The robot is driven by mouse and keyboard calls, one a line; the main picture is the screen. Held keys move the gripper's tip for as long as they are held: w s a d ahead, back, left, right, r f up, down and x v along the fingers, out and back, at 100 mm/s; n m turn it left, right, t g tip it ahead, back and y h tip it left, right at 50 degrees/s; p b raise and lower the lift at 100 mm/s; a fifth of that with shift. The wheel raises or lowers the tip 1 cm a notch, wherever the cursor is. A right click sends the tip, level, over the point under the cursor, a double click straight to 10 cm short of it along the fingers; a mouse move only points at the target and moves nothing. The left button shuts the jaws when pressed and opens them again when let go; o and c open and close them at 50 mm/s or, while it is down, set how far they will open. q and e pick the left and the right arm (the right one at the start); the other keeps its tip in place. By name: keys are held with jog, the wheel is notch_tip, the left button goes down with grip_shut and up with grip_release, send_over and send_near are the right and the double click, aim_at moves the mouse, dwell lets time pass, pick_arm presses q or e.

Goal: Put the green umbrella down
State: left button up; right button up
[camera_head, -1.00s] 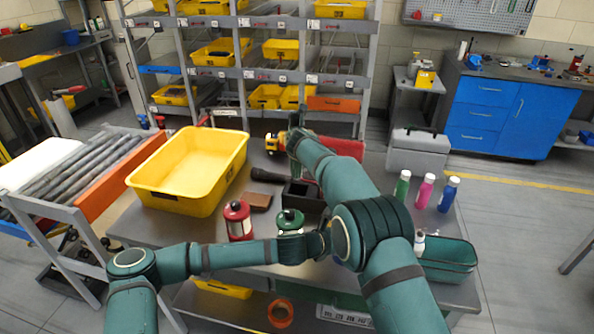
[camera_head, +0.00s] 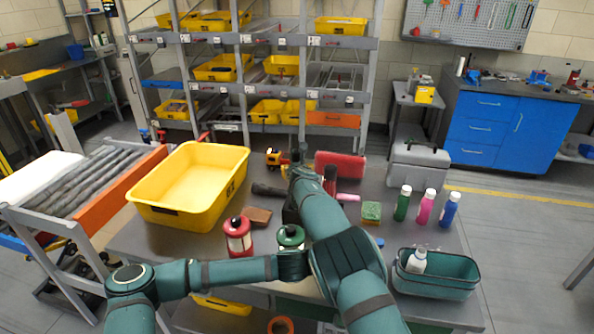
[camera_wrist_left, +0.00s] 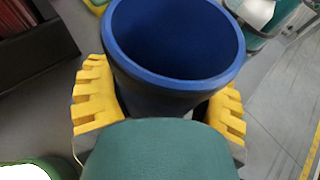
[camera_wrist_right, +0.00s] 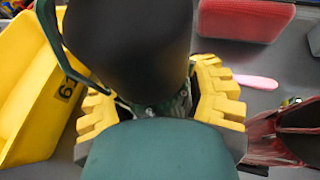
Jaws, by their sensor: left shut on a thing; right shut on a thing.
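In the right wrist view my right gripper (camera_wrist_right: 160,105) is shut on a thick dark cylinder with a thin green strap and a little green below it, which I take to be the green umbrella (camera_wrist_right: 130,45). It is seen nearly end on and hides much of the view. In the head view this hand is mostly behind my right arm, over the table's middle. In the left wrist view my left gripper (camera_wrist_left: 160,110) is shut on a dark blue, hollow, round-rimmed thing (camera_wrist_left: 175,40). In the head view my right arm hides that hand.
A yellow bin (camera_head: 155,212) stands left on the grey table. Red (camera_head: 238,237) and green canisters (camera_head: 290,237) stand in front. A red box (camera_head: 340,165), green sponge (camera_head: 371,211), several bottles (camera_head: 428,203) and a teal basket (camera_head: 437,285) are to the right.

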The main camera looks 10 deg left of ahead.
jog(key=shift+f, duration=0.55)
jog(key=o, duration=1.4)
jog(key=shift+r+v, duration=0.15)
jog(key=shift+v, duration=1.9)
jog(key=shift+r+v, duration=0.2)
jog(key=shift+v, duration=1.9)
jog(key=shift+r+v, duration=0.15)
jog(key=shift+v, duration=1.9)
jog(key=shift+w+a, duration=0.1)
jog(key=shift+w, duration=0.1)
